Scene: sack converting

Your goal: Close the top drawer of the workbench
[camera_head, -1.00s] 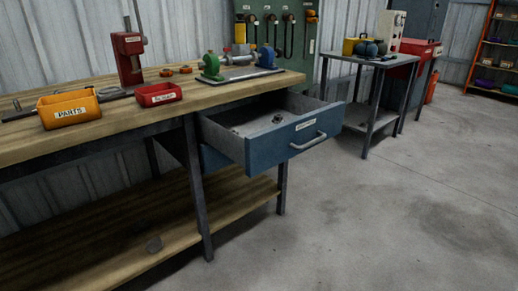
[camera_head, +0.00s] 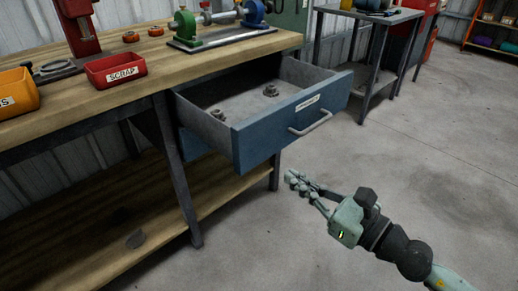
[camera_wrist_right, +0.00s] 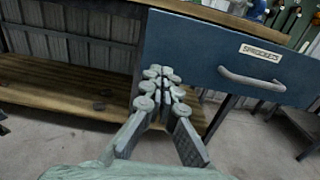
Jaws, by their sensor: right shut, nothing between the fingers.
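The top drawer (camera_head: 290,127) of the workbench (camera_head: 110,106) is pulled open, with a blue front, a grey handle (camera_head: 311,124) and small metal parts inside. In the right wrist view the drawer front (camera_wrist_right: 200,58) carries a "SPROCKETS" label, and its handle (camera_wrist_right: 252,79) is right of the fingers. My right gripper (camera_head: 290,180) is shut and empty, below and in front of the drawer, apart from the handle. In the right wrist view its fingertips (camera_wrist_right: 160,88) overlap the lower left of the drawer front. My left gripper is not in view.
On the bench top stand a red scrap bin (camera_head: 116,70), a yellow bin (camera_head: 17,92) and a red press (camera_head: 77,25). A lower shelf (camera_head: 150,218) runs under the bench. A side table (camera_head: 370,50) stands behind. The floor (camera_head: 430,140) to the right is clear.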

